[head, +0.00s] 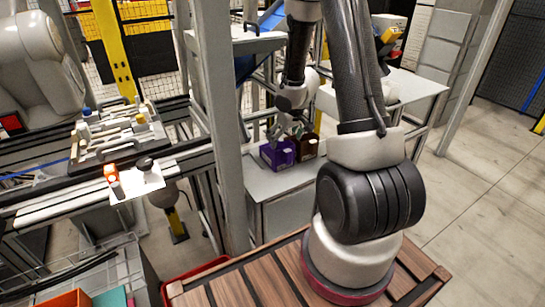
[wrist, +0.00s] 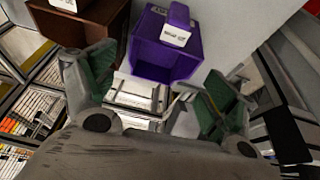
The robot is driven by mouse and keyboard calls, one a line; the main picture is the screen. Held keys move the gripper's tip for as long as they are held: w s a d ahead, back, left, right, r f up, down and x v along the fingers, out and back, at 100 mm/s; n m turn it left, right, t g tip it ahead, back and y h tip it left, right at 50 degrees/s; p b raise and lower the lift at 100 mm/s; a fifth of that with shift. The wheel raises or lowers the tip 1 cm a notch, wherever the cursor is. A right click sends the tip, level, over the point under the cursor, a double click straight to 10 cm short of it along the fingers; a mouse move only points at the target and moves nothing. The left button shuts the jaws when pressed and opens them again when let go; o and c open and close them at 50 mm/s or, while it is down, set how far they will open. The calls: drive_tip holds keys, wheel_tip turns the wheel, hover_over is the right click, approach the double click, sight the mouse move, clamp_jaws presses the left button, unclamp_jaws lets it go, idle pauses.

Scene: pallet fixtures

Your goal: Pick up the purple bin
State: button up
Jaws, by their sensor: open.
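The purple bin (head: 276,155) stands on a light grey surface in the head view, with a brown bin close on its right. In the wrist view the purple bin (wrist: 166,50) lies ahead of my gripper, with a white label on its front. My gripper (head: 290,131) is above and close to the two bins in the head view. In the wrist view my gripper (wrist: 155,85) is open, its two green-padded fingers spread wide with nothing held between them. The left finger overlaps the brown bin in the picture. Whether any finger touches a bin cannot be told.
The brown bin (head: 306,146) stands beside the purple one; it also shows in the wrist view (wrist: 88,28). A grey post (head: 216,100) rises left of the bins. The light grey surface (head: 268,187) is bare in front of them. A fixture tray (head: 118,130) sits further left.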

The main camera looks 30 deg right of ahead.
drive_tip(key=x, duration=0.7)
drive_tip(key=shift+w+a+f, duration=0.2)
drive_tip(key=shift+w+f, duration=0.1)
drive_tip(key=shift+f, duration=0.05)
drive_tip(key=shift+c, duration=0.2)
drive_tip(key=c, duration=0.7)
